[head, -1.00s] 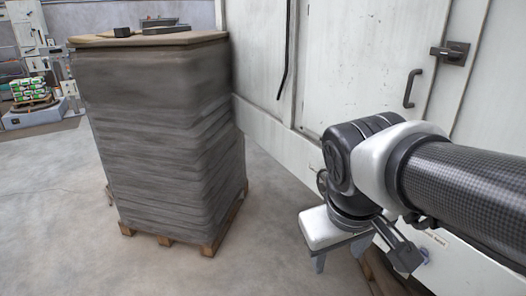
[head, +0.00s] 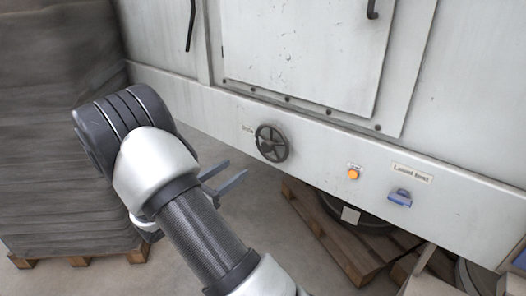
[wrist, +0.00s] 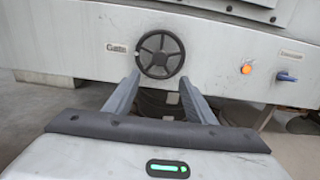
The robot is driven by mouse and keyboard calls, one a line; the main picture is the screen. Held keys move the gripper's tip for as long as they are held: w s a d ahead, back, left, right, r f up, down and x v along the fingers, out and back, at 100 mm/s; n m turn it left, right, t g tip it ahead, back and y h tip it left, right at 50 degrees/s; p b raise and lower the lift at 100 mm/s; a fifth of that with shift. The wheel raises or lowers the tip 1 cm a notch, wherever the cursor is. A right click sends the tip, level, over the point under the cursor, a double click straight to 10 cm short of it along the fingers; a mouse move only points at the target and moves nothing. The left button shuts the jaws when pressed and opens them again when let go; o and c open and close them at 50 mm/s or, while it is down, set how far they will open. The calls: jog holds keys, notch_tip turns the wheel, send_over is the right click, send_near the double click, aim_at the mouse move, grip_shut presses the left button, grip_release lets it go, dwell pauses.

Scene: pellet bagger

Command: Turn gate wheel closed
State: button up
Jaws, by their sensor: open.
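The gate wheel (head: 271,143) is a dark spoked handwheel on the lower pale panel of the machine, right of a small label. In the wrist view the wheel (wrist: 160,54) is straight ahead, just beyond the fingertips, with the label "Gate" (wrist: 116,48) to its left. My gripper (head: 229,174) is open and empty, its two fingers apart, below and left of the wheel in the head view. In the wrist view my gripper (wrist: 161,80) has its fingertips at either side of the wheel's lower edge. Whether they touch the wheel cannot be told.
An orange button (head: 353,174) and a blue handle (head: 399,198) sit on the same panel, right of the wheel. A wooden pallet (head: 345,248) lies under the machine. A wrapped grey stack (head: 50,150) stands on a pallet at the left, close to my arm.

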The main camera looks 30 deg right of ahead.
aim_at(265, 148)
jog(key=b+x, duration=0.1)
jog(key=x, duration=1.6)
jog(key=shift+w, duration=0.1)
grip_shut()
jog(key=shift+r, duration=0.1)
